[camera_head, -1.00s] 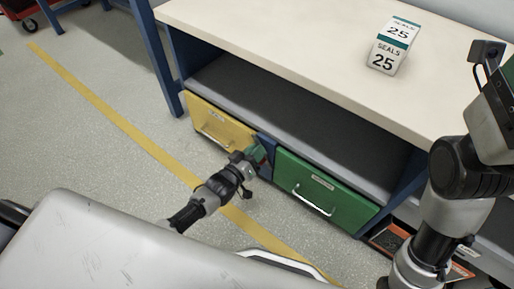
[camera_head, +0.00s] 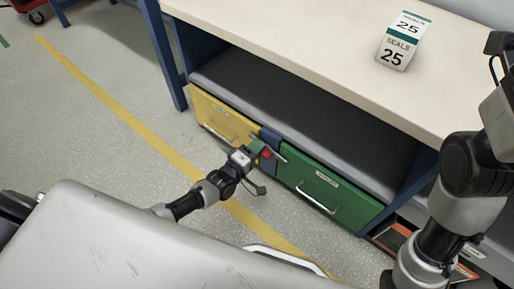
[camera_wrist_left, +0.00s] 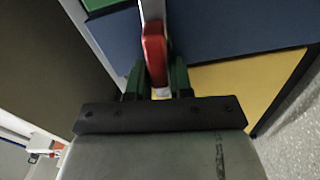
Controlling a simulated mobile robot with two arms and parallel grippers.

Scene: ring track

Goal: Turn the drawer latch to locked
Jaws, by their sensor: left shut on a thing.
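The drawer latch has a red handle (camera_head: 266,154) and a pale metal bar (camera_head: 283,153). It sits on the blue divider (camera_head: 269,137) between the yellow drawer (camera_head: 222,118) and the green drawer (camera_head: 326,190). The bar shows at the upper left corner of the green drawer. Both drawers look closed. My left gripper (camera_head: 259,149) is at the latch. In the left wrist view the red handle (camera_wrist_left: 154,48) lies between its green fingertips (camera_wrist_left: 158,82), which are shut on it. The bar's far end is cut off there. My right gripper is out of view.
A pale worktop (camera_head: 300,40) overhangs the drawers and bears a SEALS 25 box (camera_head: 397,50). An open grey shelf (camera_head: 290,105) lies above the drawers. A blue leg (camera_head: 167,55) stands at left.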

